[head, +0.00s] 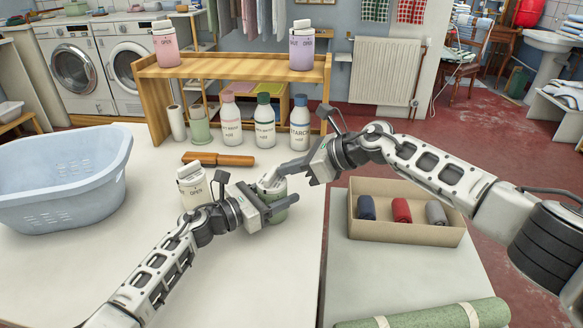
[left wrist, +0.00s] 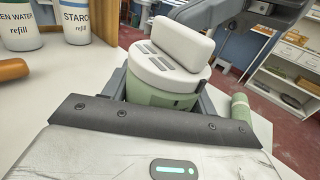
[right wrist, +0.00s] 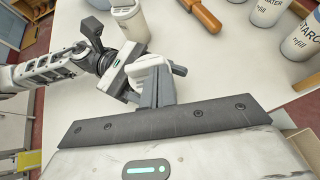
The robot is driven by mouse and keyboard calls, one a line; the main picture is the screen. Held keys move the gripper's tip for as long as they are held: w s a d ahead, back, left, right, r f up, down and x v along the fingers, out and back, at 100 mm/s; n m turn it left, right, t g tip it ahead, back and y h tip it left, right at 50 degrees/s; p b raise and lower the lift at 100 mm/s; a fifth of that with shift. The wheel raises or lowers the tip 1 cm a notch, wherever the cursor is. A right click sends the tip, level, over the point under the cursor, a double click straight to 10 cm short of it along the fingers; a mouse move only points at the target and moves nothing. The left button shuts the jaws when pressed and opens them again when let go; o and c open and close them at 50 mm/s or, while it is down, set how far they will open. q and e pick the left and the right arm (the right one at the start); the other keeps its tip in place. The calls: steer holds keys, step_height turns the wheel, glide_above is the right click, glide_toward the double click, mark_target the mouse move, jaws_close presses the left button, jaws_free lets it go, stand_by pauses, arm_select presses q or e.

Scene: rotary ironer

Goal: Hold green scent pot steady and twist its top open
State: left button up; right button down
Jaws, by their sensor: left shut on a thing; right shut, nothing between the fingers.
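The green scent pot (head: 281,214) stands on the white table. My left gripper (head: 266,206) is shut on its body. In the left wrist view its green body (left wrist: 160,98) sits upright between the fingers. Its white top (left wrist: 165,77) is on the body, with vent slots and a raised tab (left wrist: 170,42). My right gripper (head: 284,172) is shut with nothing between its fingers, close beside the top. In the right wrist view the closed fingers (right wrist: 157,86) overlap the white top (right wrist: 143,72) from the camera's side; I cannot tell whether they touch it.
A cream pot (head: 194,187) stands just left of the left gripper. A wooden-handled tool (head: 218,159) and several refill bottles (head: 264,122) are behind, by a wooden shelf (head: 232,68). A blue basin (head: 62,180) is left; a cardboard box with rolled cloths (head: 405,232) is right.

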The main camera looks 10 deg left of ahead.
steer(key=shift+w+a, duration=0.2)
steer(key=shift+w, duration=0.25)
stand_by(0.5)
steer(key=shift+w+a, duration=0.55)
steer(key=shift+w, duration=0.05)
steer(key=shift+w+a, duration=0.25)
stand_by(0.4)
steer(key=shift+s, duration=0.1)
stand_by(1.4)
